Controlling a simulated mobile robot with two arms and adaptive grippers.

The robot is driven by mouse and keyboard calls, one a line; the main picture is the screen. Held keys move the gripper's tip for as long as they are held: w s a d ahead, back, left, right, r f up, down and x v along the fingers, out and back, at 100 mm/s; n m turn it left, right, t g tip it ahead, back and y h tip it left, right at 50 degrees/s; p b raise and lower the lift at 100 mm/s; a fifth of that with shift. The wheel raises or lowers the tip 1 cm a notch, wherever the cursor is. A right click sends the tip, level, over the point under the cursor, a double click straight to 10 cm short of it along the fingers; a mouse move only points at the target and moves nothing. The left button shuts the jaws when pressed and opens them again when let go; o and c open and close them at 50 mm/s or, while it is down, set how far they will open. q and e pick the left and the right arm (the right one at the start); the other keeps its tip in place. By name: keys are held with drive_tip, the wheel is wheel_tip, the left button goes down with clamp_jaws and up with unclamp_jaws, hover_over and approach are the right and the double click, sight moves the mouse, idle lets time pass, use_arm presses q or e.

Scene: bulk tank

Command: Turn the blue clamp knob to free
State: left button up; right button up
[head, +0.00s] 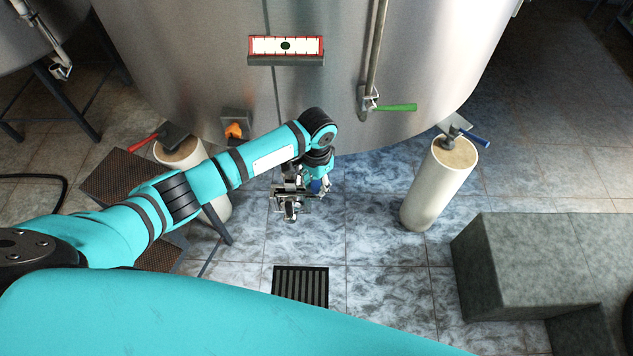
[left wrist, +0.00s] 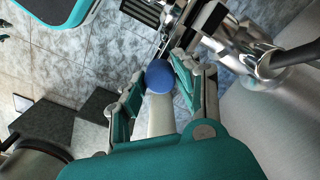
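The blue clamp knob (left wrist: 159,76) is a round ball on a thin rod in the left wrist view. My left gripper (left wrist: 158,72) has one finger on each side of it, and I see no clear gap between the ball and the pads, so it looks shut on the knob. In the head view my left gripper (head: 300,195) is low in front of the tank, beside shiny metal fittings (left wrist: 255,55). The arm hides part of this area. My right gripper is in neither view.
The large steel tank (head: 200,60) stands behind, with a green-handled valve (head: 395,107). Pale legs stand left and right (head: 428,195), with red (head: 143,143) and blue (head: 472,138) levers. A floor grate (head: 300,285) and grey block (head: 520,255) are nearer.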

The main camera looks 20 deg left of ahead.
use_arm(q)
clamp_jaws()
drive_tip(key=shift+r+n+p, duration=0.2)
drive_tip(key=shift+n+p, duration=0.4)
drive_tip(key=shift+p, duration=0.45)
drive_tip(key=n+p, duration=0.4)
drive_tip(key=shift+p, duration=0.4)
drive_tip(key=shift+n+p, duration=0.75)
drive_tip(key=shift+n, duration=0.25)
drive_tip(key=n+p, duration=0.2)
drive_tip(key=shift+d+n, duration=0.1)
drive_tip(key=shift+n, duration=0.3)
drive_tip(key=n+p, duration=0.1)
drive_tip(key=n, duration=0.1)
drive_tip(key=shift+f+n, duration=0.1)
drive_tip(key=shift+n, duration=0.3)
drive_tip(key=n+p, duration=0.1)
drive_tip(key=n, duration=0.2)
drive_tip(key=shift+f+n+p, duration=0.1)
drive_tip(key=shift+n+p, duration=0.4)
drive_tip(key=shift+n, duration=0.7)
